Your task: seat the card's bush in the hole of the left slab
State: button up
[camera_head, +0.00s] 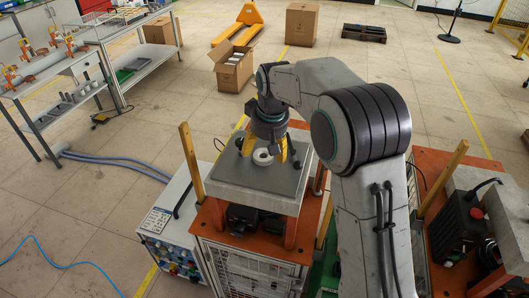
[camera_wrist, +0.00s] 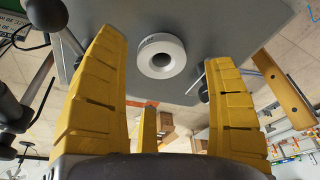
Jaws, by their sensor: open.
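A white ring-shaped bush (camera_head: 263,157) with a dark centre hole is on the grey top of the left slab (camera_head: 235,178). In the wrist view the bush (camera_wrist: 172,47) shows its rim and part of its outer side, standing proud of the slab (camera_wrist: 105,14). Whether its lower part sits in a hole is hidden. My gripper (camera_head: 265,150) is open, its yellow fingers apart on either side of the bush. In the wrist view a gap shows between the bush and each finger. A white printed card (camera_head: 157,220) is on the cabinet at the left.
A pale upright post (camera_head: 191,162) stands at the slab's left and another (camera_head: 443,178) at the right. Open floor lies behind, with cartons (camera_head: 232,68).

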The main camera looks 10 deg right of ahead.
jog(key=v, duration=0.8)
jog(key=shift+r, duration=0.25)
jog(key=shift+g, duration=0.3)
jog(key=f, duration=0.1)
jog(key=s+f, duration=0.1)
jog(key=f, duration=0.2)
jog(key=shift+s+d+f, duration=0.15)
jog(key=shift+s+f, duration=0.2)
jog(key=shift+g, duration=0.5)
jog(key=s+f, duration=0.2)
jog(key=s, duration=0.1)
jog(key=s+d+f, duration=0.1)
jog(key=s, duration=0.1)
jog(key=shift+d+f, duration=0.1)
jog(key=shift+f, duration=0.05)
jog(key=s+d+r+m+t+b, duration=0.1)
jog(key=s+d, duration=0.3)
jog(key=s, duration=0.7)
jog(key=s+d+r+m+t+b, duration=0.1)
jog(key=s+d, duration=0.4)
jog(key=s, duration=0.7)
jog(key=shift+s+m+t+h+b, duration=0.15)
jog(key=shift+m+t+h+b, duration=0.15)
jog(key=shift+m+t+b, duration=0.3)
